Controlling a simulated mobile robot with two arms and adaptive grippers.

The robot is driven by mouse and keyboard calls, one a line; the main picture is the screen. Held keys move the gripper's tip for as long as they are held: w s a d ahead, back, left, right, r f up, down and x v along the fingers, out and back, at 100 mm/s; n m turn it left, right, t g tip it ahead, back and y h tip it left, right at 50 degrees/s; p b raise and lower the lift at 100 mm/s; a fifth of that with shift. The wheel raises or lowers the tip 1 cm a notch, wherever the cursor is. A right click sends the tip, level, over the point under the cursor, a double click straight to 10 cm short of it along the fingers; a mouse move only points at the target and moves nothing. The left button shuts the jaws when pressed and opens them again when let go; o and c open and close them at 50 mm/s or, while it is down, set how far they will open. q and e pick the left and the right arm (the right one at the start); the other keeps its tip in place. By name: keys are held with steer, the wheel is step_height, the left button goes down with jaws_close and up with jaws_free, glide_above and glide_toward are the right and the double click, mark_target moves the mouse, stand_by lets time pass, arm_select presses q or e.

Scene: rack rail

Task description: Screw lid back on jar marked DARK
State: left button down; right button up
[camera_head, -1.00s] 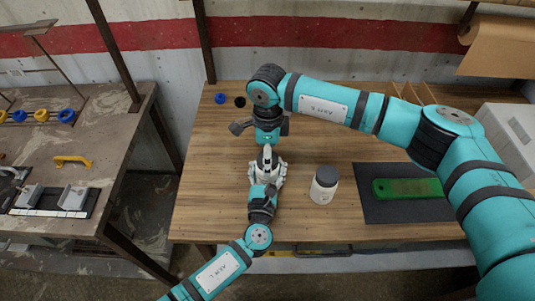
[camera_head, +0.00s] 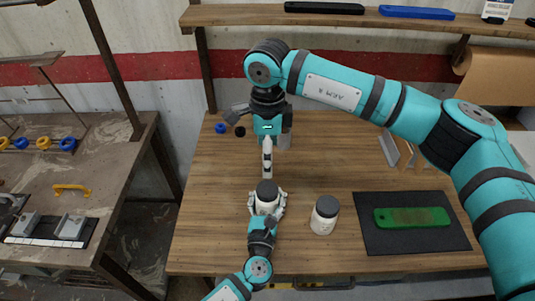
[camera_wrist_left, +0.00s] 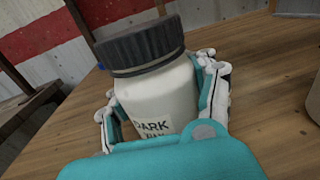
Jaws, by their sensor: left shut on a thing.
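The jar marked DARK (camera_wrist_left: 155,100) is white and stands in my left gripper (camera_head: 267,196), whose fingers close around its sides. Its dark ribbed lid (camera_wrist_left: 138,47) sits on top of the mouth; I cannot tell how tightly it is turned. The lid also shows in the head view (camera_head: 267,189). My right gripper (camera_head: 267,172) hangs just behind and above the lid, apart from it as far as I can see. Its fingers are seen edge-on, so their opening is unclear.
A green block (camera_head: 411,217) lies on a black mat (camera_head: 375,240). Blue and black rings (camera_head: 220,128) lie at the back left. Bare wood lies left of the held jar.

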arm_select(q)
steer(key=shift+c, duration=1.2)
jaws_free()
steer(key=s, duration=0.4)
steer(key=s+a, duration=0.1)
steer(key=s, duration=0.7)
steer(key=shift+a, duration=0.25)
